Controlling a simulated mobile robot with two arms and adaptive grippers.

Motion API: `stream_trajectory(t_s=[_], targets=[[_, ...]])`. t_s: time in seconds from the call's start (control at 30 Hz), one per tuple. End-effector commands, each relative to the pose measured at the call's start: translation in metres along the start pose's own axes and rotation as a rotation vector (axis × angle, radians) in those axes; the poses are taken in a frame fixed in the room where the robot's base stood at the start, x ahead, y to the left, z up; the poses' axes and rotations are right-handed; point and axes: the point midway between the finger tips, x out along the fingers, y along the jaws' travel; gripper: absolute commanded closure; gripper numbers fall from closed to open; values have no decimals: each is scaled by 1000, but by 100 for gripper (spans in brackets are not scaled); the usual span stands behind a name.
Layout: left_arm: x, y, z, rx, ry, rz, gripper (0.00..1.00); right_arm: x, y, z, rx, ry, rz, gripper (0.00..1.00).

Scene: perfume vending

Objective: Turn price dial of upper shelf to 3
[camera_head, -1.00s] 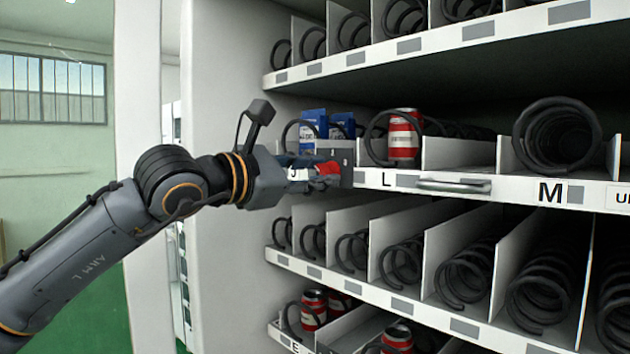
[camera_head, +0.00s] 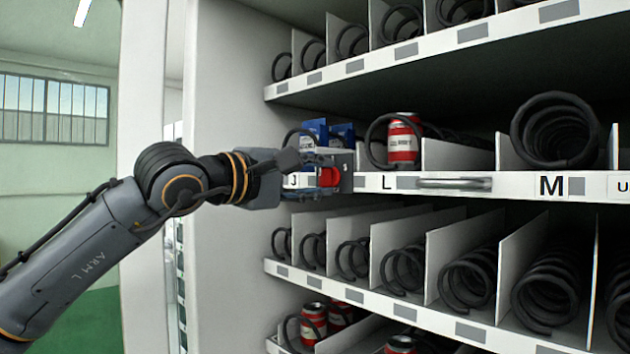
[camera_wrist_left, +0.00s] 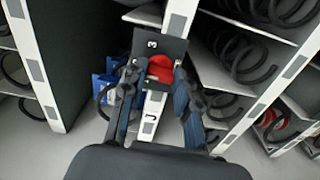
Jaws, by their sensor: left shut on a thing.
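The red price dial (camera_head: 329,177) sits on a dark plate (camera_head: 346,172) on the front rail of the shelf marked J, L and M (camera_head: 405,183). It also shows in the left wrist view (camera_wrist_left: 161,69), below a white "3" (camera_wrist_left: 152,44) on the plate. My left gripper (camera_head: 322,174) is at the dial, shut on it with one finger on each side; its fingers also show in the left wrist view (camera_wrist_left: 158,88). Part of the dial is hidden by the fingers in the head view. My right gripper is in neither view.
A metal handle (camera_head: 453,183) sticks out of the same rail to the right. Blue packs (camera_head: 315,131) stand just behind the dial plate, and a red can (camera_head: 403,142) stands in a coil further right. The white cabinet side (camera_head: 222,110) is close to my left arm.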

Motion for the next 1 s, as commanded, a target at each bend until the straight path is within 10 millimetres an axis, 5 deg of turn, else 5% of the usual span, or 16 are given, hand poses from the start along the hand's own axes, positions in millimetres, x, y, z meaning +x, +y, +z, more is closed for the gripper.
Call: stream_trajectory(t_s=[1.0], targets=[[1,-3,0,876,-4,-5,100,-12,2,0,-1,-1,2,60]])
